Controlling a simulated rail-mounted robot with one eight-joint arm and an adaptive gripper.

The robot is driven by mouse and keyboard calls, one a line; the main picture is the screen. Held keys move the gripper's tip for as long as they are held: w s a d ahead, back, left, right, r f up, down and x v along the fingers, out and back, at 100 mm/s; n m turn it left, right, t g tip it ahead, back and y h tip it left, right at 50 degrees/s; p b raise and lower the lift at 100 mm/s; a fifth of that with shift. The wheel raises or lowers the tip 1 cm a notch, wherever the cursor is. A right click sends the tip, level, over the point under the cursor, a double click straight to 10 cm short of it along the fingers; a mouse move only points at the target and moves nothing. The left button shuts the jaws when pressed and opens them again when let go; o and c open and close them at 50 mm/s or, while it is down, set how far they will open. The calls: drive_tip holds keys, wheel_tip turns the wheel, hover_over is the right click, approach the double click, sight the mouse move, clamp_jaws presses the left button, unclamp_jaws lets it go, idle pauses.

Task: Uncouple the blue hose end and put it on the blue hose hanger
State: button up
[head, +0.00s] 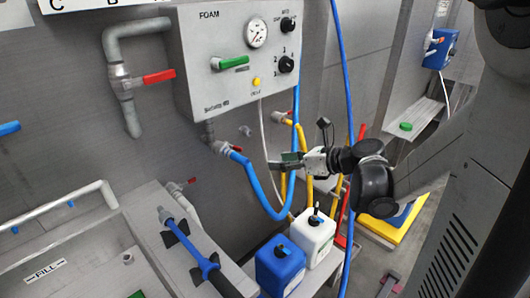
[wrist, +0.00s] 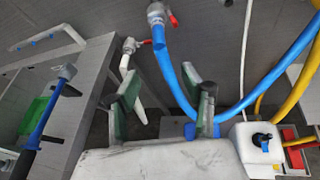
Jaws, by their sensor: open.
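The blue hose (head: 258,188) is joined at its upper end to a metal coupling (head: 221,148) on the pipe below the foam panel. It loops down and back up to the right. In the wrist view the coupling (wrist: 156,14) is at the top, with the blue hose (wrist: 167,66) running down from it. My gripper (head: 287,160) is open and empty, in front of the wall to the right of the coupling and apart from it. In the wrist view its two green-padded fingers (wrist: 166,98) are spread, below the coupling. I cannot make out a blue hose hanger for certain.
The foam panel (head: 238,60) is above the hose. A blue canister (head: 280,268) and a white canister (head: 313,238) stand below my gripper. Yellow hoses (head: 305,160) hang close to it. A blue lance (head: 196,248) lies on the sink ledge at left.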

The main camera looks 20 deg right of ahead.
sight(246, 163)
drive_tip(key=b+x, duration=0.1)
drive_tip(key=x, duration=1.2)
drive_tip(key=shift+w+a+f, duration=0.1)
drive_tip(key=shift+w+a, duration=0.05)
drive_tip(key=shift+w, duration=0.05)
clamp_jaws()
drive_tip(key=shift+s+f, duration=0.1)
drive_tip(key=shift+s, duration=0.1)
drive_tip(key=shift+s+d, duration=0.25)
drive_tip(key=shift+s, duration=0.3)
drive_tip(key=shift+s+d, duration=0.25)
drive_tip(key=shift+s, duration=0.35)
drive_tip(key=shift+s+d, duration=0.2)
drive_tip(key=shift+s, duration=0.4)
drive_tip(key=shift+s+d, duration=0.25)
drive_tip(key=shift+s, duration=0.4)
